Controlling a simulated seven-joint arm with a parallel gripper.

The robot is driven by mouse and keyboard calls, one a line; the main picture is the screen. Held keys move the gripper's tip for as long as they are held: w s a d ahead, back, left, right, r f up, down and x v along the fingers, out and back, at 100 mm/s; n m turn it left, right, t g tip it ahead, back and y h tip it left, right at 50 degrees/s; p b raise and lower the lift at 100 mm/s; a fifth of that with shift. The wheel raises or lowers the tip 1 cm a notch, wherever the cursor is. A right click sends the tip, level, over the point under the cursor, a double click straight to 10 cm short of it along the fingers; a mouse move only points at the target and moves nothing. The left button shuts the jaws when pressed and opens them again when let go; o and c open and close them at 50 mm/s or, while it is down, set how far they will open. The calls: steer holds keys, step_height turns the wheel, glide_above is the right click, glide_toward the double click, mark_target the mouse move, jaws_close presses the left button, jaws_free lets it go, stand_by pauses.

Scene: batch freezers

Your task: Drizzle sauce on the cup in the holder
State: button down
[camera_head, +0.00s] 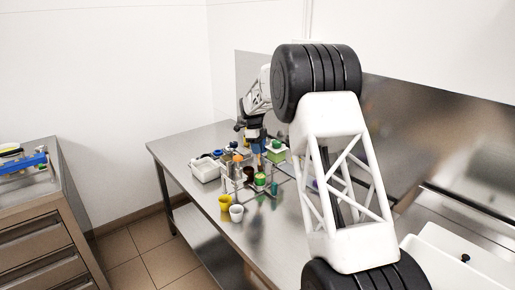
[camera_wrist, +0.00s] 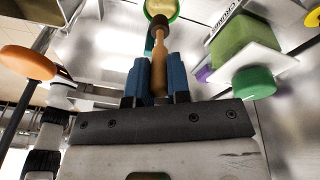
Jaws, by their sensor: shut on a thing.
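My gripper (camera_wrist: 160,85) has blue fingers shut on a slim brown wooden-looking tool (camera_wrist: 158,62). The tool points away from the wrist, and its dark, wider end overlaps a round yellow-green thing (camera_wrist: 161,7) at the top of the wrist view. I cannot tell whether they touch. In the head view, my gripper (camera_head: 257,148) is over the back of a crowded metal rack (camera_head: 243,186) on the steel table. A green-topped container (camera_head: 261,179) stands by the rack. I cannot tell which cup is in the holder; no sauce stream is visible.
A yellow cup (camera_head: 225,205) and a white cup (camera_head: 236,213) stand at the rack's front. A white bin (camera_head: 205,170) is to its left. A green box labelled CRUMBS (camera_wrist: 243,40) and a green knob (camera_wrist: 253,83) are right of my gripper; an orange disc (camera_wrist: 28,62) is left.

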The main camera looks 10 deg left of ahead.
steer(key=shift+s+d, duration=0.15)
steer(key=shift+d, duration=0.25)
stand_by(0.7)
steer(key=shift+w+a, duration=0.25)
steer(key=shift+a, duration=0.55)
stand_by(0.5)
steer(key=shift+r, duration=0.15)
steer(key=shift+r, duration=3.4)
